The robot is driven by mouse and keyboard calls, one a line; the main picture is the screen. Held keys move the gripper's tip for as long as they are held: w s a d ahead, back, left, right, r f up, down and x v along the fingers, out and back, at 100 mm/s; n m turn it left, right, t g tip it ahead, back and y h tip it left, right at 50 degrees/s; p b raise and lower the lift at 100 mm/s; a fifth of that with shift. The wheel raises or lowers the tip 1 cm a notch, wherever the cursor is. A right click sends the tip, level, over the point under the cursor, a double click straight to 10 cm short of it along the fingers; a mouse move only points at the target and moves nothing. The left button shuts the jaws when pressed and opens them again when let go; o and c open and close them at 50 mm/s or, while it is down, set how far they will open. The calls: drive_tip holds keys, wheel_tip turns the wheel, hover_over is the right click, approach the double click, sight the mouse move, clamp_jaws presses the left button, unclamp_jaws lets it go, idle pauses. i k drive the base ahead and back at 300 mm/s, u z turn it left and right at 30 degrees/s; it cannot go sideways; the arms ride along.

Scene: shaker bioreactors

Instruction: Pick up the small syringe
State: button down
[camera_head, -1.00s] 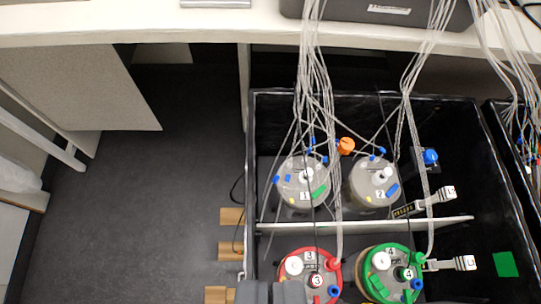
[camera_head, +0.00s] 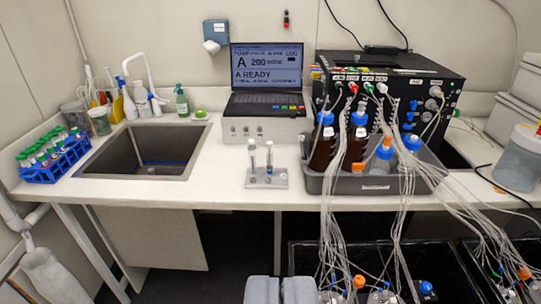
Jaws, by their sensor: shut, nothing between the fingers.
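Two upright syringes stand in a small grey holder (camera_head: 267,181) near the counter's front edge, left of the grey bottle tray. The left syringe (camera_head: 252,157) and the right syringe (camera_head: 269,158) look close in size, and I cannot tell clearly which is the small one. My gripper (camera_head: 280,290) shows at the bottom centre of the view, shut and empty. It is below the holder in the picture and apart from both syringes.
A grey tray (camera_head: 315,183) with bottles and tubes stands right of the holder. A laptop device (camera_head: 265,127) is behind it, a sink (camera_head: 145,172) to the left. The counter between sink and holder is clear. Black bioreactor boxes (camera_head: 305,257) with tubing lie below the counter.

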sight(269, 156)
drive_tip(key=z, duration=0.1)
drive_tip(key=k, duration=1)
drive_tip(key=u, duration=0.9)
drive_tip(key=i, duration=1.4)
drive_tip(key=u, duration=0.3)
drive_tip(key=i, duration=1.4)
drive_tip(key=z, duration=1.1)
drive_tip(key=i, duration=0.85)
drive_tip(key=z, duration=0.6)
drive_tip(key=k, duration=0.75)
